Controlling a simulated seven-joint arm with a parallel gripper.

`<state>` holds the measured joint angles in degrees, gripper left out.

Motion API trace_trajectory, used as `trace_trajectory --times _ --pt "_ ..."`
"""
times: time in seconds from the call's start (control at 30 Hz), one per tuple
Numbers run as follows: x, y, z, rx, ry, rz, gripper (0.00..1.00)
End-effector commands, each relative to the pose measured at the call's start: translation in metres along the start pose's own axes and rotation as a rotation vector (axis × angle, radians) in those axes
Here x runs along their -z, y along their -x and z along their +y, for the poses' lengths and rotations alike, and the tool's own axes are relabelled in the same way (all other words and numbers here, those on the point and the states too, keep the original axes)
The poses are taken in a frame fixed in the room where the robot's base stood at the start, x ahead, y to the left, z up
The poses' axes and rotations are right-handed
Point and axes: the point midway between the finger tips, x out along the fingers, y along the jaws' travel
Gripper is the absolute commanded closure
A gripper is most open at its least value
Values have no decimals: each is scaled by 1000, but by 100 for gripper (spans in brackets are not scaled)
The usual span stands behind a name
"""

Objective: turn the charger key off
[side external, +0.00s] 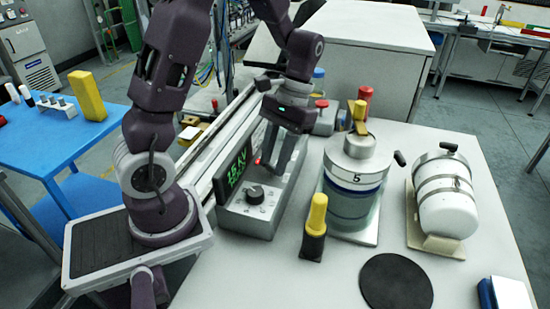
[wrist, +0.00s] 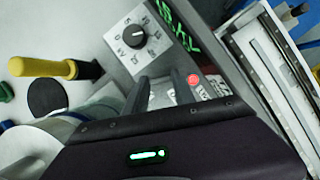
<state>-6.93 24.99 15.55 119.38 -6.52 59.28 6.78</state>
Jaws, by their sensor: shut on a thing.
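The charger (side external: 247,215) is a long grey box with a green-digit display (side external: 236,172) and a black round knob (side external: 255,194). The knob also shows in the wrist view (wrist: 134,36), on a white dial plate. A red lamp (wrist: 193,79) sits on the panel beside my fingers. My gripper (side external: 272,164) reaches down onto the charger panel, beyond the knob in the side view. In the wrist view its two dark fingers (wrist: 160,82) point at the panel and are shut on the charger key. The key is hidden at the fingertips, so its angle cannot be told.
A capped cylinder marked 5 (side external: 351,190) and a white strapped tank (side external: 446,205) stand to the right. A black round mat (side external: 396,282) lies on the white table, with bare table around it.

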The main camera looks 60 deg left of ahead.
Motion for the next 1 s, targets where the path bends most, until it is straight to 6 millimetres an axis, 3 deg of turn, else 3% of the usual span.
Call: trace_trajectory --times 0.5,1.0 --pt "0 1 -3 -140 334 5 100" --pt "0 0 -4 -174 418 5 100"
